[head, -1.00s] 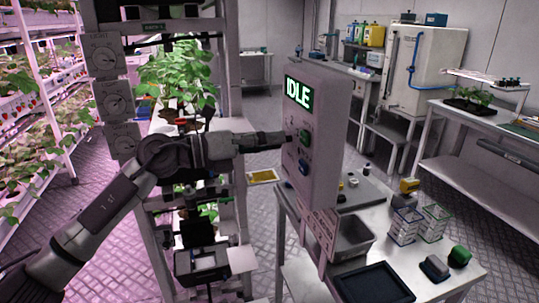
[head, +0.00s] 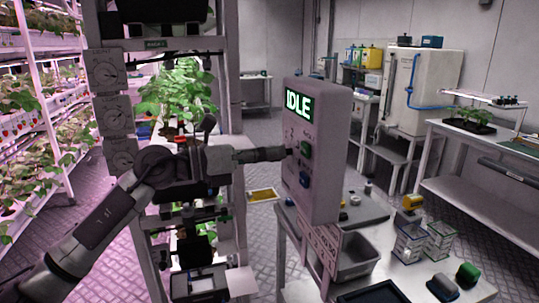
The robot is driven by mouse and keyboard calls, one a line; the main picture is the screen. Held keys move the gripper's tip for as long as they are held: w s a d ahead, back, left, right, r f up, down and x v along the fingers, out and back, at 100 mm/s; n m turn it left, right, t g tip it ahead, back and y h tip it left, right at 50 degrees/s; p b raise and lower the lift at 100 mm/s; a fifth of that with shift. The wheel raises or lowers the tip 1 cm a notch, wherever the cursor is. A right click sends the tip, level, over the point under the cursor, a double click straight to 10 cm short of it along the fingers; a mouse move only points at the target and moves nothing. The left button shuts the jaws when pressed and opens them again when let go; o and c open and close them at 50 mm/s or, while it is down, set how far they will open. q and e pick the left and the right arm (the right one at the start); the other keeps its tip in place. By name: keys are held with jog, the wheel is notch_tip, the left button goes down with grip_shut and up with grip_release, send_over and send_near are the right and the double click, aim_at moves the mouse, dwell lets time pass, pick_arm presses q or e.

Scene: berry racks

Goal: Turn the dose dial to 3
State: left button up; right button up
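A grey control box (head: 322,165) with a green display reading IDLE (head: 299,103) stands at the centre of the head view. My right gripper is out of view.
A post on the left carries several round dials (head: 108,68). Below the box is a bench with a grey bin (head: 358,256), wire baskets (head: 410,246) and a dark tray (head: 372,293). A plant rack stands behind my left arm.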

pick_arm(q)
jog(key=o, duration=0.4)
jog(key=shift+o, duration=0.2)
jog(key=v, duration=1.2)
